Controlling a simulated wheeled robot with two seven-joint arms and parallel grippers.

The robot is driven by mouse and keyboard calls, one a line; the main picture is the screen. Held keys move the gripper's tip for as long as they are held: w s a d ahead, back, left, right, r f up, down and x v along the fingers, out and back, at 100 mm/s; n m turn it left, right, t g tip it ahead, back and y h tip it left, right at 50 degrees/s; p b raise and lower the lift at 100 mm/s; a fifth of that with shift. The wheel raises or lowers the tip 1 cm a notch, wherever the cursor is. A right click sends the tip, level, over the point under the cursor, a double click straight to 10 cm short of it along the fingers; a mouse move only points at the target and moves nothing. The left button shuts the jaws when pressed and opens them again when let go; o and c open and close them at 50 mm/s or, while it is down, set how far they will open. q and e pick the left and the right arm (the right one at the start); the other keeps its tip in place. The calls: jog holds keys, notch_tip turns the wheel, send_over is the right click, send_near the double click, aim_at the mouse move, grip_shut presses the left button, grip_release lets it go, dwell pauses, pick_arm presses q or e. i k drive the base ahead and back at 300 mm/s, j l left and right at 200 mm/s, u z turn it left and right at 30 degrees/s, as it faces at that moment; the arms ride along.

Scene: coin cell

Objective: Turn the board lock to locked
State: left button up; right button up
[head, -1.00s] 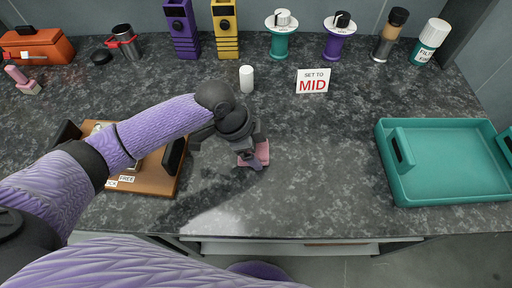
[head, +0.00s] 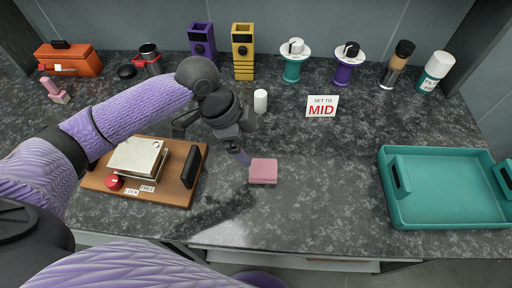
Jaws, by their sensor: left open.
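The brown wooden board (head: 180,185) lies at the left front of the counter. It bears a silver metal plate (head: 135,157), a black upright handle (head: 191,167) and a red round knob (head: 114,182), the board lock, at its front left. Labels reading LOCK (head: 131,192) and FREE (head: 147,189) sit to the right of the knob. Which way the knob points is too small to tell. My left gripper (head: 242,158) is open and empty, above the counter to the right of the board, close to a pink block (head: 263,171). My right gripper is not in view.
A teal tray (head: 440,217) stands at the right. A SET TO MID sign (head: 321,106) and a white cylinder (head: 260,100) stand mid-counter. Several dispensers, grinders and bottles line the back, with an orange toolbox (head: 70,59) at back left. The middle right counter is clear.

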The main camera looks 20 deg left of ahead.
aim_at(113, 181)
jog(key=u, duration=1.8)
